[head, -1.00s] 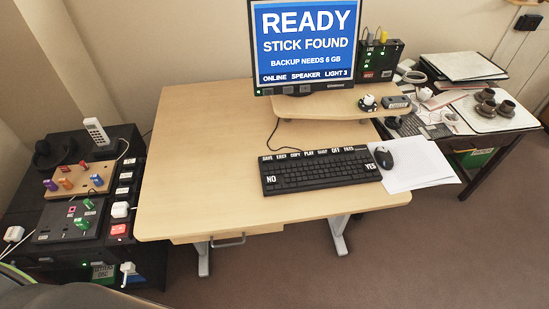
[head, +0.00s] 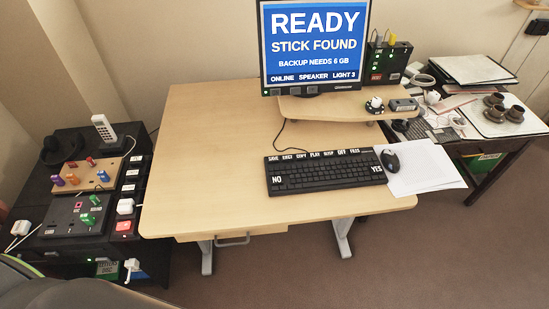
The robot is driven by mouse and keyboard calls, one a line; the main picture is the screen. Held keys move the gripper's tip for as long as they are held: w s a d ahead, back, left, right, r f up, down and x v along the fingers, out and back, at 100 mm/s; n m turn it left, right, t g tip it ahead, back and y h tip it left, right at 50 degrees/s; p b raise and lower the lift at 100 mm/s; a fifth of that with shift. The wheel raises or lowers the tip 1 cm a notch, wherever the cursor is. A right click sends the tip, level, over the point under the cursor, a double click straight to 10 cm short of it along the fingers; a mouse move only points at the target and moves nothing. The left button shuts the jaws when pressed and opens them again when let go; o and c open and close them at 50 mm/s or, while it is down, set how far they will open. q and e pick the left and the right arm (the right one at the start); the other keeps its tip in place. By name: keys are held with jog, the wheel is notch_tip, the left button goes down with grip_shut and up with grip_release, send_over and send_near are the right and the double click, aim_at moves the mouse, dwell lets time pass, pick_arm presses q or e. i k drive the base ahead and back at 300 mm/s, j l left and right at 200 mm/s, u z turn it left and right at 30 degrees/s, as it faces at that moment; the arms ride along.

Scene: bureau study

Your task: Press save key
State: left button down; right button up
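The black keyboard (head: 325,171) lies on the light wooden desk (head: 200,140), right of the middle. A row of white labels runs along its back edge. The save key's label (head: 274,160) is the leftmost of them, at the keyboard's back left corner. Large NO and YES labels mark the left and right ends of the keyboard. The monitor (head: 315,45) behind it shows READY, STICK FOUND, BACKUP NEEDS 6 GB on blue. Neither of my grippers shows in the head view.
A mouse (head: 391,161) and white paper (head: 425,168) lie right of the keyboard. A black cabinet (head: 60,215) with switches and pegs stands left of the desk. A side table with cups (head: 515,113) is at the right. The desk's left half is clear.

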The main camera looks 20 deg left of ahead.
aim_at(273, 159)
jog(key=u, duration=0.2)
jog(key=i+l+u, duration=0.2)
jog(key=u, duration=0.15)
jog(key=i+l+u, duration=0.15)
jog(key=l+u, duration=0.25)
jog(key=i+l+u, duration=0.1)
jog(key=l+u, duration=0.25)
jog(key=l, duration=0.15)
jog(key=i+l, duration=0.1)
jog(key=l, duration=0.45)
jog(key=i+l+u, duration=0.1)
jog(key=l, duration=0.45)
